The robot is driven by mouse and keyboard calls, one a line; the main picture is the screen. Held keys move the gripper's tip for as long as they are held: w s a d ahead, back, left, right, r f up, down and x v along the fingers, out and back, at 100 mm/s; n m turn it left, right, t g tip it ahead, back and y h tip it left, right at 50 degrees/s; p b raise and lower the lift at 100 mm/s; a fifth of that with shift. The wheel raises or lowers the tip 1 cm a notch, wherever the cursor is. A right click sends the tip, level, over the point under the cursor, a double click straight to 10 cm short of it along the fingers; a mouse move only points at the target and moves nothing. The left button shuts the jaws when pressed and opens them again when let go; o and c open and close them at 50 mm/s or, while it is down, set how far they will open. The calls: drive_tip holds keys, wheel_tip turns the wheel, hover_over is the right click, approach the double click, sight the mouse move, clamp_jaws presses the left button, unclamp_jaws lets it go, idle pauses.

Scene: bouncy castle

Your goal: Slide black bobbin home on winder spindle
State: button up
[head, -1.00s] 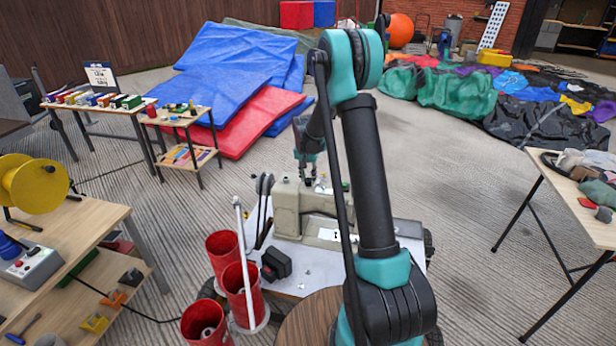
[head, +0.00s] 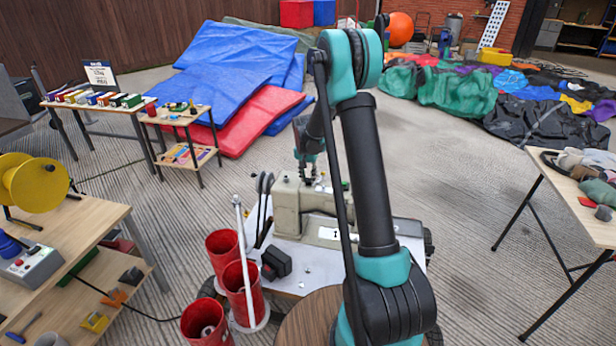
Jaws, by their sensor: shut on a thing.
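The sewing machine (head: 288,212), cream-coloured, stands on a pale table top in the middle of the head view. My gripper (head: 308,179) hangs fingers down over the top of the machine, close to small metal parts there. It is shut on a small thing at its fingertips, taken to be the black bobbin. The bobbin is too small and too dark against the fingers to make out. The winder spindle cannot be told apart from the small parts on the machine's top, so I cannot tell whether bobbin and spindle touch.
Red cups (head: 243,290) and a black block (head: 276,263) are in front of the machine. A wooden workbench (head: 85,222) with a yellow spool (head: 36,184) stands left. A table (head: 580,200) stands right.

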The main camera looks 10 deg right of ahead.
drive_tip(key=shift+f, duration=0.15)
drive_tip(key=o, duration=0.9)
drive_tip(key=r, duration=0.4)
drive_tip(key=s+r, duration=0.1)
drive_tip(key=r, duration=0.3)
drive_tip(key=s+a+r, duration=0.1)
drive_tip(key=r, duration=0.3)
